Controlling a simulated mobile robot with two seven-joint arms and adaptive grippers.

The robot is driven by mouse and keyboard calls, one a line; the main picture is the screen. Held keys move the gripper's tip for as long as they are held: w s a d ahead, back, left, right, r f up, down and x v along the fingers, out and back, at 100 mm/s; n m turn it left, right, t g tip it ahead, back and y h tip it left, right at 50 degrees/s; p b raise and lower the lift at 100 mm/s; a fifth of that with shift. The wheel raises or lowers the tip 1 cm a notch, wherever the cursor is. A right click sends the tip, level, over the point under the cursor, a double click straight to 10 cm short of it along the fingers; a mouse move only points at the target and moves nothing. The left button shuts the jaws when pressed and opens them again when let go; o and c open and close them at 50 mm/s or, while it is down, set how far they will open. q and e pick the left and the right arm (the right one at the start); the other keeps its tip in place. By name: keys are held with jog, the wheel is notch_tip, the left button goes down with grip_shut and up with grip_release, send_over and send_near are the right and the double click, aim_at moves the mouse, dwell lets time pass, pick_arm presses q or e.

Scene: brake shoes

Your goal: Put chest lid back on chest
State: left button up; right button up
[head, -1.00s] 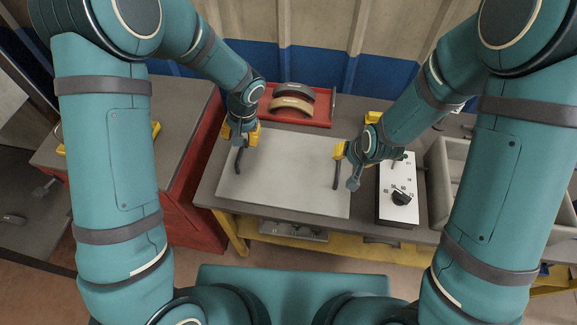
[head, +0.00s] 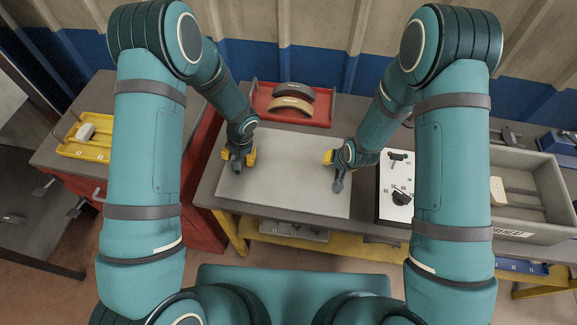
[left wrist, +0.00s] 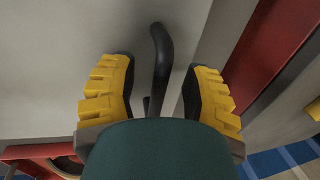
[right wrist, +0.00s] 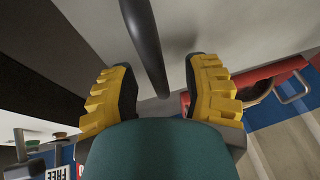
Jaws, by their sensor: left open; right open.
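The chest lid (head: 290,185) appears to be the flat pale grey panel on the workbench in front of me. A dark curved handle (left wrist: 160,55) stands up from it in the left wrist view. A second dark handle (right wrist: 146,45) shows in the right wrist view. My left gripper (head: 238,165) is open over the panel's left side, with the handle between its yellow fingers. My right gripper (head: 337,172) is open over the right side, its handle showing between and beyond the fingers.
A red tray (head: 293,118) with two curved brake shoes (head: 290,104) stands behind the panel. A white control box (head: 396,188) with a black dial is close right of my right gripper. A grey bin (head: 520,238) stands far right, a yellow tray (head: 85,138) far left.

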pick_arm(q)
grip_shut()
pick_arm(e)
grip_shut()
pick_arm(q)
jog(key=shift+r, duration=0.25)
pick_arm(e)
jog(key=shift+r, duration=0.25)
